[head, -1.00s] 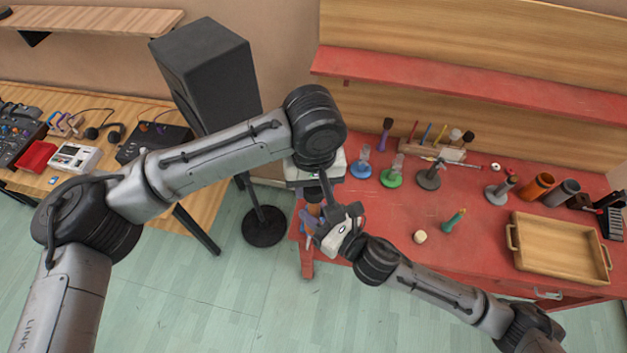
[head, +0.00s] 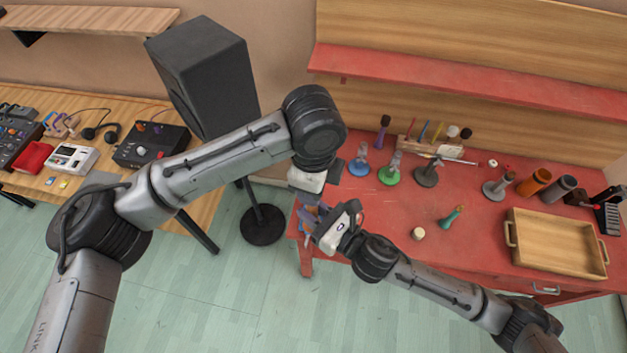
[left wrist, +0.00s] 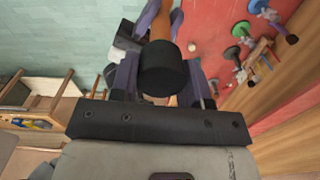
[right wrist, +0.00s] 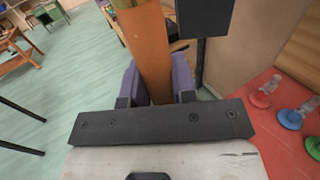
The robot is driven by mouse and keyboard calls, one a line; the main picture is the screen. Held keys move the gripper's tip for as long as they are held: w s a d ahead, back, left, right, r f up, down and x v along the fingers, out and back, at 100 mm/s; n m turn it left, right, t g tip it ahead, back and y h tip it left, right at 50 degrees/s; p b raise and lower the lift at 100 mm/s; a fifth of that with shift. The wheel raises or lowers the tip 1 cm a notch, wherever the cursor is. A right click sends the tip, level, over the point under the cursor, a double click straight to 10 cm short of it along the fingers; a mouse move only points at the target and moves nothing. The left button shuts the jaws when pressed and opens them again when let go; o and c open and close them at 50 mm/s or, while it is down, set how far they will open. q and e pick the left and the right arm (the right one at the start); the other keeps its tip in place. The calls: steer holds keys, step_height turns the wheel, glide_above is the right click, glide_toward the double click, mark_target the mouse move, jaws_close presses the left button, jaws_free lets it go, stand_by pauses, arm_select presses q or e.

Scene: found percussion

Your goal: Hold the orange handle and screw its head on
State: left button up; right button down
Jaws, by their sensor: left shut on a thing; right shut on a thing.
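The orange handle (right wrist: 148,50) stands between the purple fingers of my right gripper (right wrist: 157,85), which is shut on it. The handle also shows in the left wrist view (left wrist: 168,22), past a short black cylinder, apparently the head (left wrist: 163,70). My left gripper (left wrist: 162,90) is shut on this head, its purple fingers on either side. Head and handle are in line; the head hides the joint, so I cannot tell how far they are engaged. In the head view my right gripper (head: 308,222) is at the red table's left end, just below my left wrist, which hides the left fingers.
The red table (head: 385,225) holds blue (head: 359,168), green (head: 391,176) and grey stands, a small pale cylinder (head: 418,233), a teal-handled piece (head: 453,217) and a wooden tray (head: 511,255). A black speaker (head: 205,75) stands behind my left arm.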

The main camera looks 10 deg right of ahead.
arm_select(q)
steer(key=m, duration=0.6)
steer(key=shift+s+a, duration=0.1)
steer(key=m, duration=0.8)
steer(key=shift+a, duration=0.1)
steer(key=m, duration=0.5)
steer(key=shift+m, duration=0.4)
steer(key=m, duration=0.3)
steer(key=shift+a+m, duration=0.1)
steer(key=shift+m, duration=0.3)
steer(key=m, duration=0.3)
steer(key=shift+m, duration=0.4)
steer(key=o, duration=0.9)
